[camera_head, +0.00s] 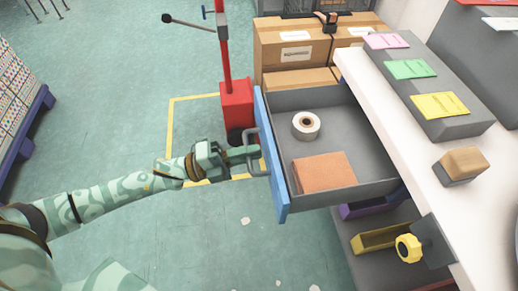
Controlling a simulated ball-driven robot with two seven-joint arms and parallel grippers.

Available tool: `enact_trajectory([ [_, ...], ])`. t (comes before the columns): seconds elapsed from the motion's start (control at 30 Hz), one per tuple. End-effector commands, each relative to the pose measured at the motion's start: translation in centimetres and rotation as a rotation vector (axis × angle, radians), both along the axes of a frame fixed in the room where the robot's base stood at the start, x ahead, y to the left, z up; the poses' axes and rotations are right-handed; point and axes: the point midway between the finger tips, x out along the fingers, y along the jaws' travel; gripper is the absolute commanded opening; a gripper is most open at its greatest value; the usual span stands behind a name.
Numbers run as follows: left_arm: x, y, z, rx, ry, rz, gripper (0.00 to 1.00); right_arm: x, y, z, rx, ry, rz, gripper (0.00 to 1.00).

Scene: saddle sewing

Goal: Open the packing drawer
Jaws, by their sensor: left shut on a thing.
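The packing drawer (350,115) is pulled out from under the white bench. Its blue front (270,160) faces left and its grey inside shows. A tape roll (306,125) and an orange-brown block (325,172) lie in it. A grey bar handle (252,150) sits on the drawer front. My left gripper (246,153) is shut on the handle, with the arm reaching in from the lower left. My right gripper is not in view.
The white bench top (420,150) on the right carries a grey block with pink, green and yellow cards (440,105) and a small tan-topped block (462,165). Cardboard boxes (295,50) and a red stand (236,105) are behind the drawer.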

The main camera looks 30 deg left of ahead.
Motion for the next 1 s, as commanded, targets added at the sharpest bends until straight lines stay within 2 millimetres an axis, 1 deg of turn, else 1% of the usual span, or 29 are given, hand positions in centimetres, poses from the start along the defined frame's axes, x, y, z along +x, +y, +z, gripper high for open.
enact_trajectory([
  [0.37,-0.10,0.15,-0.20,0.003,0.003,0.001,0.00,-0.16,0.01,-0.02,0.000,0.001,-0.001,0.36],
  [0.4,-0.10,0.15,-0.20,0.003,0.003,0.001,0.22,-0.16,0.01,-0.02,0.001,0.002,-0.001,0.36],
  [0.43,-0.09,0.14,-0.18,0.003,0.003,0.001,0.25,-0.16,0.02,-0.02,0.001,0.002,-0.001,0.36],
  [0.87,-0.08,0.12,-0.06,0.001,0.001,0.001,0.25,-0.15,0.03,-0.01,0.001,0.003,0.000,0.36],
  [1.0,-0.61,0.82,-0.22,0.003,0.003,0.001,0.25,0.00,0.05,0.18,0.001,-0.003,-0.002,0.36],
])
